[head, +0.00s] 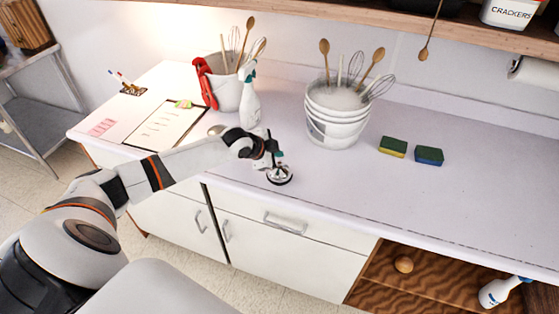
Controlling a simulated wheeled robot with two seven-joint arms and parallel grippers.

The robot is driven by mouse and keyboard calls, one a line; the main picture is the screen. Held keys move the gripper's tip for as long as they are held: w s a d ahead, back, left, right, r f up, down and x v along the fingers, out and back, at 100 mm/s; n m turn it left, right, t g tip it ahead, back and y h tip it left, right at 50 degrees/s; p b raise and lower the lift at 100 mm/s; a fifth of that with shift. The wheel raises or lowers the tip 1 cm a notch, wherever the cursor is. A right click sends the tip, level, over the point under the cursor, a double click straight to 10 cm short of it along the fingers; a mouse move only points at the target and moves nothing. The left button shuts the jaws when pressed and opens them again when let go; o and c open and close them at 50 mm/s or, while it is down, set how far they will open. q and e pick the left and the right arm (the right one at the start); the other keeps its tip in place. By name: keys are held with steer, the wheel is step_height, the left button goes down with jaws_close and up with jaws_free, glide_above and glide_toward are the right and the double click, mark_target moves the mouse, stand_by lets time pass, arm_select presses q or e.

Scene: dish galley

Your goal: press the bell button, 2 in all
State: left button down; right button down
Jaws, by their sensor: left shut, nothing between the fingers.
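A small silver bell (279,176) with a dark base stands on the white counter (230,180) near its front edge. My left gripper (277,160) is shut and empty, with its fingertips pointing down right at the top of the bell. I cannot tell whether the fingertips touch the button, as they cover the bell's top. My right gripper is not in view.
Behind the bell stand a spray bottle (250,104) and a bucket of utensils (338,116). Two sponges (393,147) lie to the right. A clipboard (166,124) lies to the left.

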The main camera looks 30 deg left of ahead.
arm_select(q)
step_height(320, 180, up, 4)
steer(key=p, duration=0.2)
steer(key=shift+f+p, duration=0.1)
steer(key=shift+p, duration=0.2)
stand_by(0.5)
